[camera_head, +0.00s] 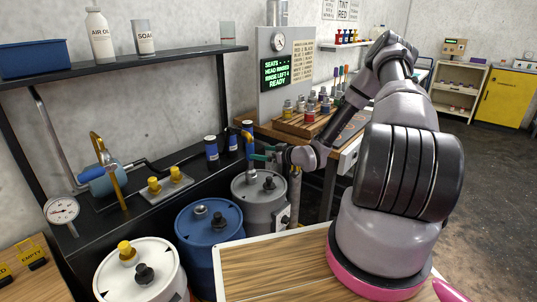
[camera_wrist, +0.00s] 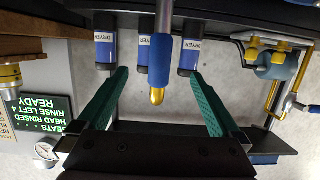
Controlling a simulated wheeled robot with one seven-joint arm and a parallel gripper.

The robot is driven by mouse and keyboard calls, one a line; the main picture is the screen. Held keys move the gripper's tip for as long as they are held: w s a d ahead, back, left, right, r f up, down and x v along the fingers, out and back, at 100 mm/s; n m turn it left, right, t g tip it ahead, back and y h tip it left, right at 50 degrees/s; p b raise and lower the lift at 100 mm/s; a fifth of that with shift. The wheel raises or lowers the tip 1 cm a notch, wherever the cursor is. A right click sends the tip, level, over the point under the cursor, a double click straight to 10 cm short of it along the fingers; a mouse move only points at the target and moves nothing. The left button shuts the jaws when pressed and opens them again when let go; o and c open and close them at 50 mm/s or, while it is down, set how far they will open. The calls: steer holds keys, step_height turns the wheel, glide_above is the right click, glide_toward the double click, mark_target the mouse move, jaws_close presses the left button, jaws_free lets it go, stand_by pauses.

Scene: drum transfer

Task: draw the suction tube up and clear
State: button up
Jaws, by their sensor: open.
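The suction tube shows in the wrist view as a grey metal pipe with a blue sleeve (camera_wrist: 160,62) and a brass end. It lies between the two green fingers of my gripper (camera_wrist: 157,78), with a visible gap on both sides. My gripper is open and holds nothing. In the head view my gripper (camera_head: 262,156) is just above the grey drum (camera_head: 246,207), beside an upright blue and brass piece that looks like the tube's upper part (camera_head: 248,136). The tube's lower end is not visible.
A blue drum (camera_head: 208,232) and a white drum (camera_head: 140,277) stand left of the grey one. Blue dryer cans (camera_head: 211,148) stand on the black bench behind; they also show close beyond the tube in the wrist view (camera_wrist: 105,45). A wooden rack of bottles (camera_head: 300,123) is at right.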

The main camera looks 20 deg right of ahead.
mark_target(253, 151)
steer(key=shift+x, duration=3.75)
jaws_close()
